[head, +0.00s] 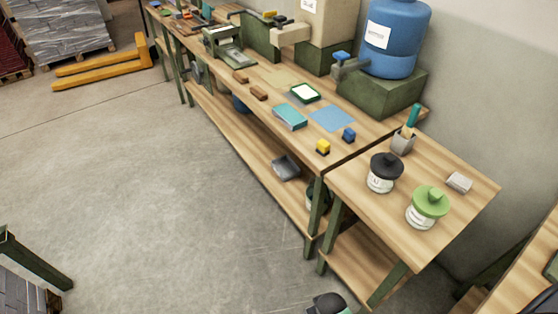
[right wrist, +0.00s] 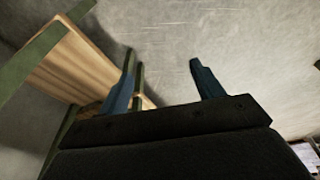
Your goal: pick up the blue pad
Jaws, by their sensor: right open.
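A flat light-blue pad (head: 332,117) lies on the long wooden workbench (head: 270,75) in the head view. A thicker teal-blue slab (head: 290,116) lies just left of it; I cannot tell for sure which of the two is the blue pad. My right gripper (right wrist: 163,75) shows in the right wrist view with its two blue fingers apart and nothing between them. It faces the grey floor, with wooden shelving at the left of that view. No pad shows there. My left gripper is not in view.
Near the pad lie a green-framed white pad (head: 305,92), a yellow block (head: 323,147) and a blue block (head: 349,134). A black-lidded jar (head: 382,172) and green-lidded jar (head: 428,207) stand on the nearer table. A blue tank (head: 395,40) stands behind.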

